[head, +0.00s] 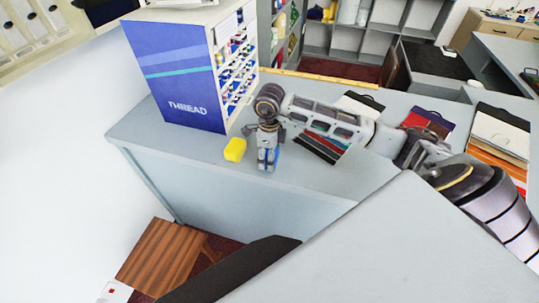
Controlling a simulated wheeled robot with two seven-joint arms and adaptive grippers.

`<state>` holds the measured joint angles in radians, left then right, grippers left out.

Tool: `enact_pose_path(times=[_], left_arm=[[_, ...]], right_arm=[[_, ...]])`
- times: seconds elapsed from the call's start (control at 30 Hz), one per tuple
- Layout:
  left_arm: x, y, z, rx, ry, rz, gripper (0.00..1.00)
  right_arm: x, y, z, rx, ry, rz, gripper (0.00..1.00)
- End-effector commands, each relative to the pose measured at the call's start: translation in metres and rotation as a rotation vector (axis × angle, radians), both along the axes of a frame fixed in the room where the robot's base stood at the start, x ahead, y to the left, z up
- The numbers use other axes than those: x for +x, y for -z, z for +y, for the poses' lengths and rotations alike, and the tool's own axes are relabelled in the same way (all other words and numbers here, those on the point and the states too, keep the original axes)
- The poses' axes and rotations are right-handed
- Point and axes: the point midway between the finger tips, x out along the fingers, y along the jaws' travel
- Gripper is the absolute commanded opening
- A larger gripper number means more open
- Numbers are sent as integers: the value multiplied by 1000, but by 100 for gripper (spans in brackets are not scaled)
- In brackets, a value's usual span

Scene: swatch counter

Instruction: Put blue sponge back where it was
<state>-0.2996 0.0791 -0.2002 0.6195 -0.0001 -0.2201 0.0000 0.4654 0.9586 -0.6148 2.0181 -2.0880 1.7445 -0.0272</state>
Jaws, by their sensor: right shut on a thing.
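My right gripper (268,162) points down over the front part of the grey counter (180,142). It is shut on the blue sponge (266,155), which is mostly hidden by the fingers, so only bits of blue show. I cannot tell whether the sponge touches the counter top. A yellow sponge (235,149) lies on the counter just left of the gripper, apart from it. My left gripper is not in view.
A blue and white THREAD rack (187,85) with spools stands behind the yellow sponge. Dark and coloured swatches (322,145) lie right of the gripper, partly under my arm. More swatch boards (497,135) lie far right. The counter's left front is clear.

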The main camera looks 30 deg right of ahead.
Motion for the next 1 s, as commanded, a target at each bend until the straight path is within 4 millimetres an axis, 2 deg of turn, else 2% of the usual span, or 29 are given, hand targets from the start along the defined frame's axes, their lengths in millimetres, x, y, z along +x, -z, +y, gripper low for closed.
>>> enact_pose_path(times=[0.03,0.17,0.2,0.87,1.0], left_arm=[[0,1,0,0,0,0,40],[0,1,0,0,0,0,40],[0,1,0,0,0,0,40],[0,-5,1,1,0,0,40],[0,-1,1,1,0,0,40]], right_arm=[[0,1,0,0,0,0,75],[0,1,0,0,0,0,91],[0,0,0,0,0,0,92],[0,1,0,0,0,0,92],[1,-8,0,1,0,-2,92]])
